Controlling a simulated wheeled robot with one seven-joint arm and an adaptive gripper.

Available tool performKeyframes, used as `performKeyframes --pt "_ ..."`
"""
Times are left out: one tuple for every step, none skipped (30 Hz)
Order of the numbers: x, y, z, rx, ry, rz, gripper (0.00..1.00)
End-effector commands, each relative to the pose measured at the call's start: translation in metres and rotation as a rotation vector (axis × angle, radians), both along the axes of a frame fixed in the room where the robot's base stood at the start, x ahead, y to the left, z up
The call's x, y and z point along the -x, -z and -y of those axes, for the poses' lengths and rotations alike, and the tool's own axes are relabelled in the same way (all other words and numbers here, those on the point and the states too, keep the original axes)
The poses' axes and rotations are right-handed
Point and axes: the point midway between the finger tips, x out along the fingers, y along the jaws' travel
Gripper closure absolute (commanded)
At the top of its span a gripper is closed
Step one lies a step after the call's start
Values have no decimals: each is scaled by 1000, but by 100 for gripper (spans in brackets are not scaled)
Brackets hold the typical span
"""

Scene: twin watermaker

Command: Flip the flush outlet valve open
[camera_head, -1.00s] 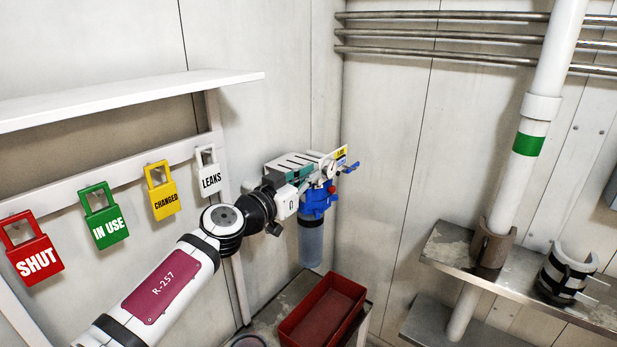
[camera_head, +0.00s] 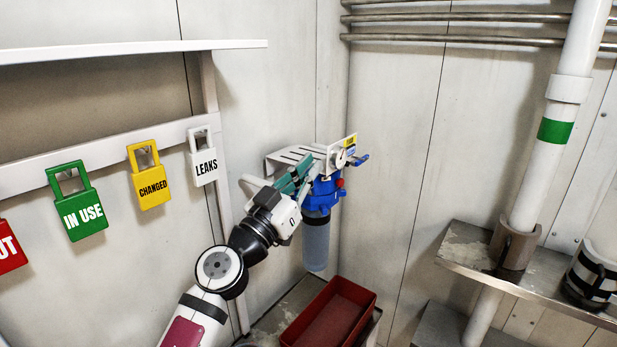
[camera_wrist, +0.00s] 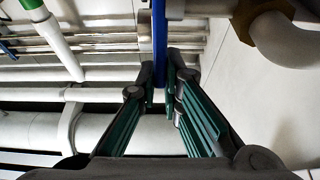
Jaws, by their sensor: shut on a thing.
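A blue-headed filter housing (camera_head: 322,194) with a grey bowl hangs from a white bracket (camera_head: 342,150) in the back corner. My gripper (camera_head: 305,170) reaches up to its left side in the head view, its green fingers in front of the bracket. In the wrist view my gripper (camera_wrist: 160,78) is shut on a thin blue lever (camera_wrist: 159,38), which stands upright between the fingertips. I cannot see where this lever joins its valve.
A red tray (camera_head: 330,315) sits on a bench below the filter. Coloured padlock tags, including a green one (camera_head: 77,204), hang on a rail at left. A shelf (camera_head: 130,51) runs above them. A white pipe (camera_head: 545,160) stands at right. A pipe fitting (camera_wrist: 268,38) is close to the fingers.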

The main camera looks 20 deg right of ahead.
Motion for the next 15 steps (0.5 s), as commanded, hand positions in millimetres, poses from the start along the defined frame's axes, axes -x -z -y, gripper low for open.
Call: performKeyframes --pt "-1 1 0 4 -1 1 100" --pt "0 1 -1 6 -1 2 100" --pt "0 1 -1 6 -1 2 100" --pt "0 1 -1 6 -1 2 100" --pt "0 0 -1 6 -1 2 100" --pt "0 0 -1 5 -1 3 100" --pt "0 0 -1 6 -1 2 100" --pt "0 0 -1 5 -1 2 100" --pt "0 0 -1 5 -1 2 100" --pt "0 0 -1 5 -1 2 100" --pt "0 0 -1 5 -1 2 88" --pt "0 0 -1 5 -1 2 79" --pt "0 0 -1 5 -1 2 72" --pt "0 0 -1 5 -1 2 72" --pt "0 0 -1 4 -1 3 72"
